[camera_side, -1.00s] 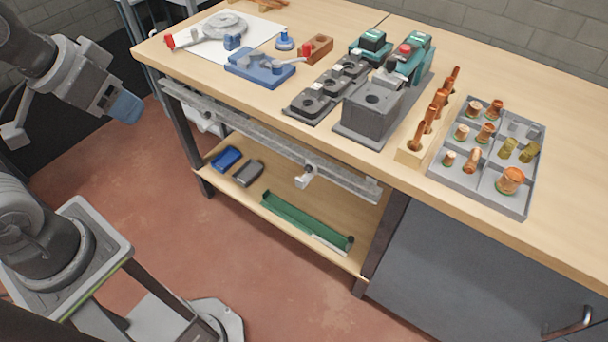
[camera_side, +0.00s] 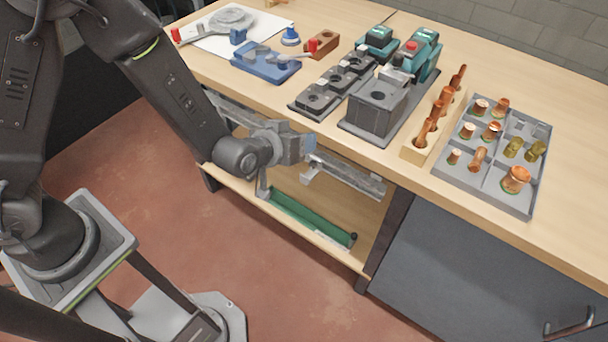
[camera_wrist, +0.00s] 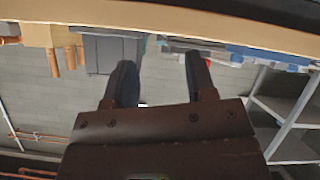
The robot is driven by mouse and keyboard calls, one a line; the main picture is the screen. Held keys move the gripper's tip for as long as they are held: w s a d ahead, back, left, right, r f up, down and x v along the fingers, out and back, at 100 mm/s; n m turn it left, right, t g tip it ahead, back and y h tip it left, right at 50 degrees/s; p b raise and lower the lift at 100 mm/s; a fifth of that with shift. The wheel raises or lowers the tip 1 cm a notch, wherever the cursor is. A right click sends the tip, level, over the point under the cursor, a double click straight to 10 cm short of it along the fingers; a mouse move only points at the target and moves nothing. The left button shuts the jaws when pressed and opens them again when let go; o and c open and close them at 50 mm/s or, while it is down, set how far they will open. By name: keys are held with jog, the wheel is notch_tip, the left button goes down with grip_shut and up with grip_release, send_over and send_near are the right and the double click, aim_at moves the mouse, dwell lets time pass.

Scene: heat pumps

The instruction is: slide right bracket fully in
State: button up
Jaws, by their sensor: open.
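The right bracket (camera_side: 312,174) is a small pale block on the grey rail (camera_side: 352,180) below the bench's front edge, in the side view. It protrudes from the rail toward the room. My gripper (camera_side: 308,146) is in front of the rail, just above and slightly left of the bracket in the picture; contact cannot be told. In the wrist view my gripper (camera_wrist: 162,75) has two dark fingers spread apart with nothing clear between them. I cannot make out the bracket there. My arm hides the rail's middle and the left bracket.
The wooden bench top (camera_side: 560,190) carries a grey block fixture (camera_side: 376,107), a wooden holder with copper pieces (camera_side: 418,150) and a compartment tray (camera_side: 485,200). A green tray (camera_side: 310,217) lies on the lower shelf.

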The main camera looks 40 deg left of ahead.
notch_tip(320, 180, down, 10)
jog(key=s+r+t+y, duration=0.1)
jog(key=s+t, duration=0.1)
jog(key=s, duration=0.1)
jog(key=m+t, duration=0.3)
jog(key=t, duration=0.1)
send_near(303, 177)
jog(key=shift+h, duration=0.3)
jog(key=w, duration=1)
jog(key=shift+w+a+r, duration=0.1)
jog(key=shift+w+a, duration=0.05)
jog(key=shift+w, duration=0.1)
grip_shut()
